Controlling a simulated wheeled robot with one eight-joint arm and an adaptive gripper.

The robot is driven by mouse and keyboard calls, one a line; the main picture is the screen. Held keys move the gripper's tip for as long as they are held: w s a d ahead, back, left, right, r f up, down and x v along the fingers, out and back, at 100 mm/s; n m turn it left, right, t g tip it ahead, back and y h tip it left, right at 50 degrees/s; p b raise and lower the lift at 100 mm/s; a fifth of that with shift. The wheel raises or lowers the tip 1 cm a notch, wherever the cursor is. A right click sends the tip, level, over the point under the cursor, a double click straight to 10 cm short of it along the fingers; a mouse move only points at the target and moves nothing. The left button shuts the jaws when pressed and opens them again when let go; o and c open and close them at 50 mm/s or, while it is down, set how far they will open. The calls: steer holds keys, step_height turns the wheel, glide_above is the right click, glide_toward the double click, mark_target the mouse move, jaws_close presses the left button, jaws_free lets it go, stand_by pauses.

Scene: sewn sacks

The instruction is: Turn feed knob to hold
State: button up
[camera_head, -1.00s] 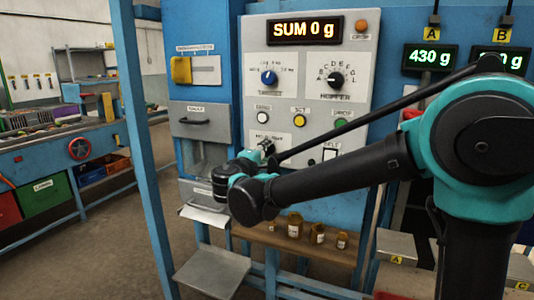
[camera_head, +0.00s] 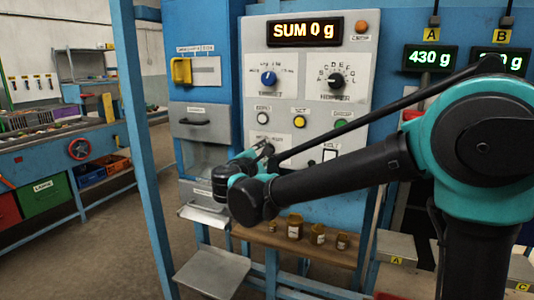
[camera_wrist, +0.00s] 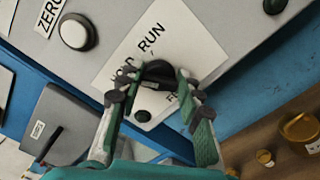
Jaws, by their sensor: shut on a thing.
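The feed knob (camera_wrist: 160,73) is black and round, on a white label plate (camera_wrist: 150,48) with RUN and a partly covered HOLD printed on it. My gripper (camera_wrist: 153,92) is shut on the knob, with a green-padded finger on each side of it. The fingers hide part of the lettering, and I cannot tell exactly which mark the knob points to. In the head view, my gripper (camera_head: 261,156) is at the lower left of the grey control panel (camera_head: 318,60), and it mostly hides the knob.
A white button (camera_wrist: 76,32) sits beside the label plate. The display (camera_head: 305,31) reads SUM 0 g. Several brown jars (camera_head: 295,229) stand on a wooden shelf (camera_head: 262,237) below.

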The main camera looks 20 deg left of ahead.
stand_by(0.3)
steer(key=o, duration=1.2)
steer(key=shift+c, duration=0.2)
steer(key=s+a, duration=0.1)
steer(key=s, duration=1.1)
